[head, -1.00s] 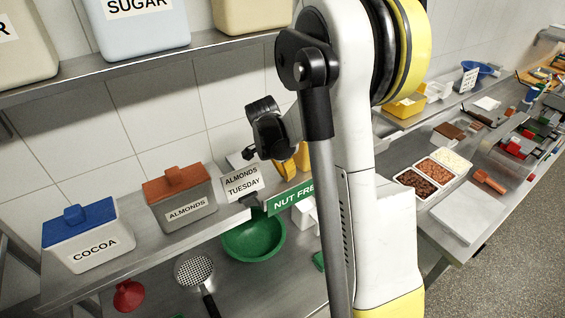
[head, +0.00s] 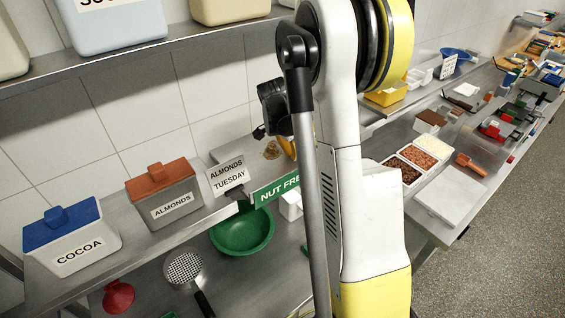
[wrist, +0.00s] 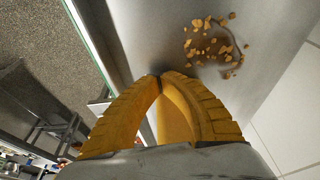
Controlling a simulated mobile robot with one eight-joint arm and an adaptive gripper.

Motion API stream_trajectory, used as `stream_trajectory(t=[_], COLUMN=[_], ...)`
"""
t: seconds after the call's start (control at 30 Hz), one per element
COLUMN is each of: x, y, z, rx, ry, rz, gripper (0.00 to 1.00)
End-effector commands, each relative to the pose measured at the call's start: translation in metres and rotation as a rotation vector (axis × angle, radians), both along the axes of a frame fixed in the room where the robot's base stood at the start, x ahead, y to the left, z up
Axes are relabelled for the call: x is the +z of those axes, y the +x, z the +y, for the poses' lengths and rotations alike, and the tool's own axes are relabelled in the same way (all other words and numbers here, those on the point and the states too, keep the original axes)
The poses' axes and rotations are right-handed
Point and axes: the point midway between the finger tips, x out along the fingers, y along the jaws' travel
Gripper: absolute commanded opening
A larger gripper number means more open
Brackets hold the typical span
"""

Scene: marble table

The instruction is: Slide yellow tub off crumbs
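A yellow tub (head: 386,96) stands on the shelf to the right of my arm in the head view, apart from the crumbs. The brown crumbs (head: 270,150) lie in the open on the shelf behind the nut-free sign. In the wrist view the crumbs (wrist: 215,45) lie scattered around a dark ring-shaped mark, just beyond my fingertips. My gripper (wrist: 155,80) has yellow ridged fingers whose tips meet. I see no separate object between them. In the head view my arm hides most of the gripper and part of the shelf.
An "Almonds Tuesday" card (head: 228,176) and a green "Nut free" sign (head: 276,188) stand at the shelf's front edge. An almonds box (head: 164,198) and a cocoa box (head: 72,238) are to the left. A green bowl (head: 241,232) sits below. White containers (head: 420,78) are near the tub.

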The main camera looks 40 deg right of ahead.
Motion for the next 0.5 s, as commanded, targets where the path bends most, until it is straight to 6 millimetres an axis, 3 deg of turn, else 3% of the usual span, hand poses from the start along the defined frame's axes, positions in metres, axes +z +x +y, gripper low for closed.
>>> stream_trajectory(t=[0.03,0.2,0.33,0.5], x=[-0.005,-0.004,-0.002,0.000], y=[-0.001,-0.001,-0.001,-0.001], z=[-0.018,-0.066,-0.090,-0.100], rx=[-0.006,-0.005,-0.003,-0.001], ry=[-0.001,-0.001,-0.001,-0.001], rz=[-0.001,0.000,-0.001,0.000], gripper=[0.00,0.00,0.00,0.00])
